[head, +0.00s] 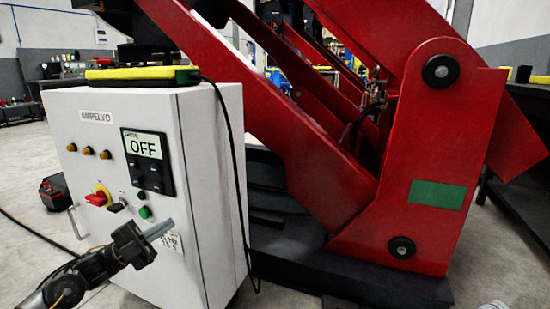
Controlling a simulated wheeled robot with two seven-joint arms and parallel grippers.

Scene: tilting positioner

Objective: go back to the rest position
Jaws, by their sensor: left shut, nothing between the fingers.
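My left gripper (160,229) comes in from the lower left, in front of the white control cabinet (215,190). Its fingers are shut with nothing between them, and they point right across the lower part of the cabinet's front, partly covering a label there. I cannot tell whether they touch the cabinet. The cabinet has a small display (142,145) reading OFF, a red and yellow rotary switch (98,195), a green button (145,212) and several amber lamps. My right gripper is not in view.
The large red tilting positioner (330,185) stands right of the cabinet on a dark base (370,290). A yellow-edged pendant (140,75) lies on the cabinet, its black cable hanging down the side. A red and black case (54,192) sits on the floor at left. Open floor shows at left.

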